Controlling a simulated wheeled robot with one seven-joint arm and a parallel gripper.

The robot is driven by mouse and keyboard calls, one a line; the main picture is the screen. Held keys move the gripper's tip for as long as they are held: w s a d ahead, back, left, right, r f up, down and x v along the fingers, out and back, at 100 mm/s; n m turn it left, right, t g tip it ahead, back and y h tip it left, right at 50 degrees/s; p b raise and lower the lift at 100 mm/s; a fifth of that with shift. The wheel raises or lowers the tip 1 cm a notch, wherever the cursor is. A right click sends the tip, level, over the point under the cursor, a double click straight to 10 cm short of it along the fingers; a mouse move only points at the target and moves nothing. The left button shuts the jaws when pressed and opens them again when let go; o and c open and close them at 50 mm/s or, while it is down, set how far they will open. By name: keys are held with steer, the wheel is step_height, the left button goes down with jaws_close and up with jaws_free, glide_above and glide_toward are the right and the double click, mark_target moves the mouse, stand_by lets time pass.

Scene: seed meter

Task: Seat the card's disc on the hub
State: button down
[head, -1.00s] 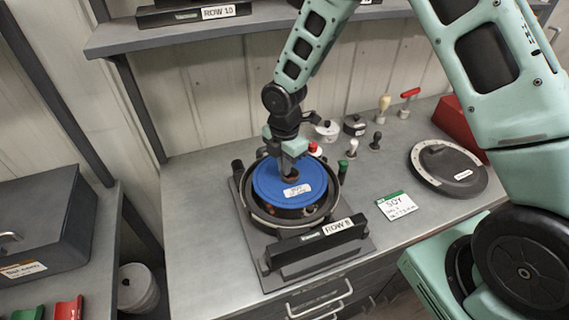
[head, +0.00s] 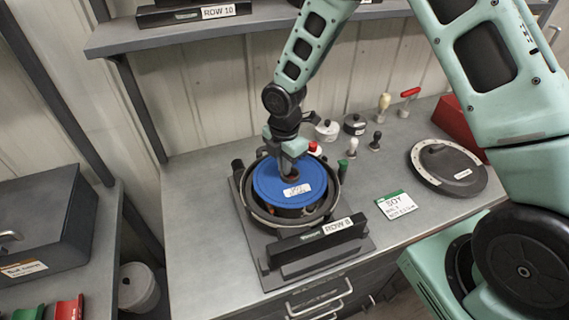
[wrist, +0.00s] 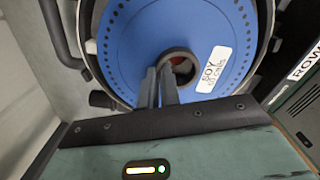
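The blue disc (head: 268,187) lies over the round black seed meter housing (head: 262,214) on the bench. It has a ring of small holes and a white label reading SOY in the wrist view (wrist: 222,30). My gripper (head: 291,174) is at the disc's middle. In the wrist view its narrow fingers (wrist: 159,84) are close together on the left wall of the raised dark collar (wrist: 190,57). Something reddish shows through the collar. The hub is mostly hidden, and I cannot tell whether the disc sits fully down. The card (head: 397,205) reads SOY and lies to the right.
A ROW 8 bar (head: 318,246) stands in front of the housing. A black round cover (head: 448,168) lies at right. A grey box (head: 40,220) is on the left bench. A shelf hangs above.

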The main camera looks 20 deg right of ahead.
steer(key=shift+f+b, duration=0.95)
steer(key=shift+f, duration=0.65)
stand_by(1.4)
steer(key=shift+s+f, duration=0.15)
steer(key=shift+f, duration=0.05)
